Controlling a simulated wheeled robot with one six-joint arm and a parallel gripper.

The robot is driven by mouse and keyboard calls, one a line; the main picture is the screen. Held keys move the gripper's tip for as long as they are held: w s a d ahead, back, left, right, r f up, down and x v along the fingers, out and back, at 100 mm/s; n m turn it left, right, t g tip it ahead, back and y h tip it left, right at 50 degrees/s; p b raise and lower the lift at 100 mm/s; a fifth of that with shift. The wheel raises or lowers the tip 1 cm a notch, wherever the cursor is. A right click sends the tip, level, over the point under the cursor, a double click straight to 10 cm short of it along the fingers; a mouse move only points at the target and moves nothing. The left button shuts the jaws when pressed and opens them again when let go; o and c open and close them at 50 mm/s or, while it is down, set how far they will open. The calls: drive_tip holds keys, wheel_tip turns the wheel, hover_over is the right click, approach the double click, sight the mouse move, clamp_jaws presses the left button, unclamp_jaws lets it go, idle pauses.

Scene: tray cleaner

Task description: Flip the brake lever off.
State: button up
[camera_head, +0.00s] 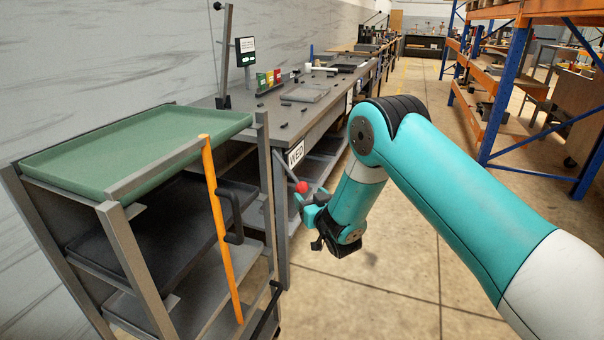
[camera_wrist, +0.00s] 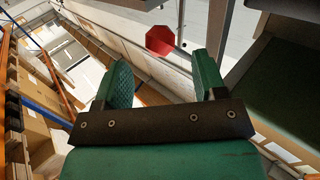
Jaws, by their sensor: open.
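A red knob (camera_head: 301,187), which looks like the end of the brake lever, shows just in front of my gripper (camera_head: 308,202) in the head view. In the wrist view the red knob (camera_wrist: 160,40) lies beyond the fingertips, between their lines and a little nearer the middle. My gripper (camera_wrist: 162,68) is open, with nothing between its green fingers. The knob appears apart from both fingers. The lever's shaft is thin and hard to make out, and I cannot tell its angle.
A grey cart with a green tray (camera_head: 140,140), a dark tray (camera_head: 160,225) and an orange bar (camera_head: 222,230) stands at left. A long grey workbench (camera_head: 300,120) runs behind. Blue and orange shelving (camera_head: 505,80) stands at right. The floor (camera_head: 385,275) between is clear.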

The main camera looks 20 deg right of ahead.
sight(305, 191)
drive_tip(key=shift+w+r+p, duration=0.2)
drive_tip(key=shift+r+p, duration=0.15)
drive_tip(key=shift+p, duration=0.3)
drive_tip(key=w, duration=0.5)
drive_tip(key=shift+w+a+f, duration=0.35)
drive_tip(key=shift+a+f, duration=0.05)
